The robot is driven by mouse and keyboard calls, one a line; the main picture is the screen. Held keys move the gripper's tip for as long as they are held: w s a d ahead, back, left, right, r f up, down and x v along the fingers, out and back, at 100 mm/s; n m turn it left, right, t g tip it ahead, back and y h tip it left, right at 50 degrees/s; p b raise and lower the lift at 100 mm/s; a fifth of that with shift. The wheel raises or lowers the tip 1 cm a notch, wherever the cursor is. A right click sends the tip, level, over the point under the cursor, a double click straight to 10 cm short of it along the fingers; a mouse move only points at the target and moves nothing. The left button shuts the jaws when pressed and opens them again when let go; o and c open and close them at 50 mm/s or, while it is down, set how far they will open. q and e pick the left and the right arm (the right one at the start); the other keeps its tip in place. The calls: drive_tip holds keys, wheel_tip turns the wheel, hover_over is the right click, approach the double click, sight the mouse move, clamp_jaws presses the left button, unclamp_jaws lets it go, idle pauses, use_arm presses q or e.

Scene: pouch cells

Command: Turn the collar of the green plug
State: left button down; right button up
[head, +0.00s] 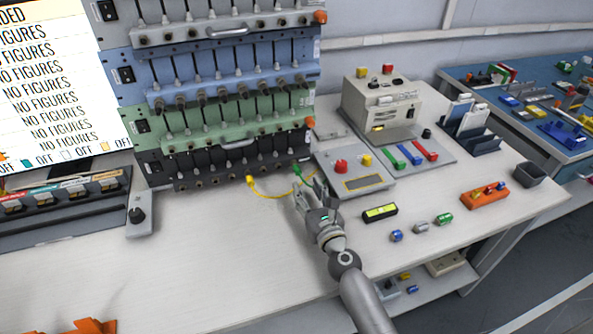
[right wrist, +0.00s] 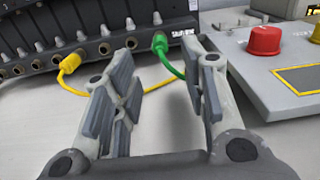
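The green plug (right wrist: 160,44) sits in a socket at the right end of the lowest dark row of the rack, and its green cable curves down. It also shows small in the head view (head: 297,169). My right gripper (right wrist: 158,90) is open and empty. In the right wrist view its fingers stand apart on either side of the green cable, short of the plug. In the head view my right gripper (head: 313,190) is just in front of the rack's lower right corner. My left gripper is not in view.
A yellow plug (right wrist: 70,62) sits in the same row to the left, its yellow cable lying on the table. A grey panel with a red knob (right wrist: 264,40) stands close on the right. The white table (head: 230,245) is clear in front of the rack.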

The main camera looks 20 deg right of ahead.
sight(299, 174)
drive_tip(key=w, duration=0.5)
drive_tip(key=shift+w+a+f+b, duration=0.1)
drive_tip(key=shift+w+b, duration=0.05)
drive_tip(key=shift+b, duration=0.2)
drive_tip(key=w, duration=0.3)
drive_tip(key=shift+w+b, duration=0.1)
drive_tip(key=shift+b, duration=0.2)
drive_tip(key=shift+w, duration=0.1)
drive_tip(key=c, duration=0.5)
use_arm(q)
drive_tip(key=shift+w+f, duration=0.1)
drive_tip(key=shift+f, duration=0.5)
use_arm(e)
clamp_jaws()
